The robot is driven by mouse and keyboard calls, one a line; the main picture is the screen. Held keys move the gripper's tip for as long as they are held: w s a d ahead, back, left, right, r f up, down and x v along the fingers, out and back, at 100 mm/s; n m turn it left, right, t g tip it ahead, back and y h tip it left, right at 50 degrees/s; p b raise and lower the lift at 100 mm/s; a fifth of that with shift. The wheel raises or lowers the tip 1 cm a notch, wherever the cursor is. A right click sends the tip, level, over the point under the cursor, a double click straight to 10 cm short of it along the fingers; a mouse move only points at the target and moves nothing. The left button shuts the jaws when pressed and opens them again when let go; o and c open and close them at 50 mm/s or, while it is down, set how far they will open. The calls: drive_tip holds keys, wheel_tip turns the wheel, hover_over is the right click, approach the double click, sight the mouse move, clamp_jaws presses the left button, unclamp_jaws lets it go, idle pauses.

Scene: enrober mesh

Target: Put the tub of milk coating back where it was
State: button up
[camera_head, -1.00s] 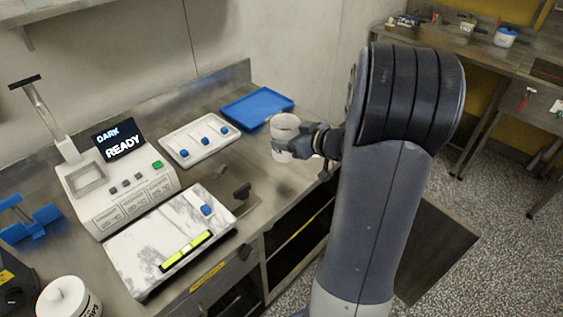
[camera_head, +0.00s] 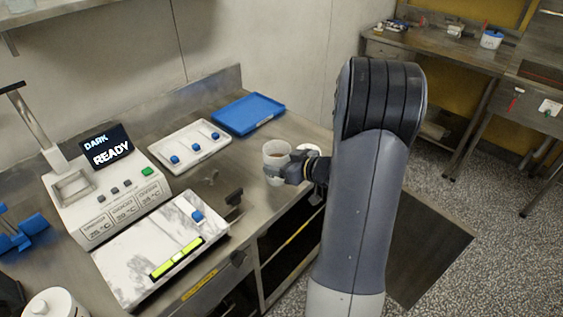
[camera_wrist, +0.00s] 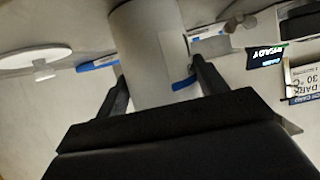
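A blue tray (camera_head: 248,113) and a white tray (camera_head: 190,144) with blue pieces lie left of the tub. The machine (camera_head: 110,195) reads "DARK READY". A marble slab (camera_head: 150,235) and a white lidded pot (camera_head: 55,303) are nearer. Another bench (camera_head: 450,55) stands at back right.

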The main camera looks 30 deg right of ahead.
drive_tip(key=o, duration=0.4)
drive_tip(key=shift+o, duration=0.2)
drive_tip(key=shift+r, duration=0.15)
drive_tip(key=shift+s+d+r, duration=0.1)
drive_tip(key=shift+s+r, duration=0.05)
drive_tip(key=v, duration=1.1)
drive_tip(key=shift+s+p, duration=0.3)
drive_tip(key=shift+d+r, duration=0.1)
drive_tip(key=shift+r, duration=0.05)
